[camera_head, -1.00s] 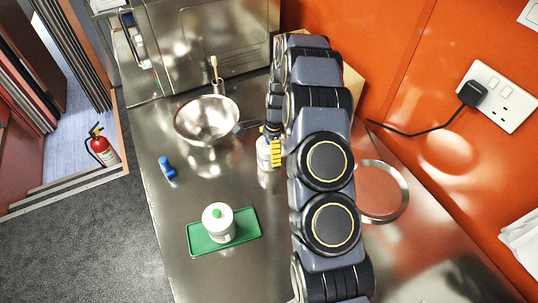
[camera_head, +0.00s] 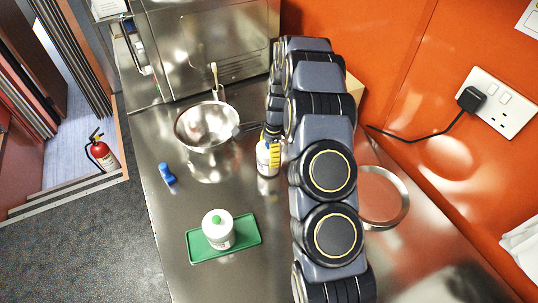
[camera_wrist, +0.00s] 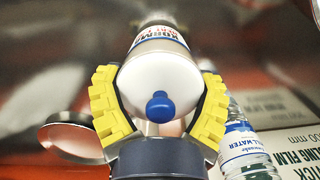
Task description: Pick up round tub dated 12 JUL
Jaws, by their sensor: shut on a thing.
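A white round tub (camera_wrist: 165,85) with a blue knob and a printed label reading in part "KORMA" is between the yellow fingers of my gripper (camera_wrist: 160,95) in the wrist view. My gripper is shut on it. In the head view the tub (camera_head: 268,160) shows at the left of my arm, partly covered by the fingers. I cannot tell whether it touches the counter. A second white round tub (camera_head: 218,236) with a green knob stands on a green tray (camera_head: 197,248). No date is legible on either tub.
A metal bowl (camera_head: 206,127) and a blue object (camera_head: 167,174) are left of my arm. A metal ring (camera_head: 402,206) lies right of it. In the wrist view a water bottle (camera_wrist: 245,150) and a cling film box (camera_wrist: 293,135) are at the right. Bare counter surrounds the tray.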

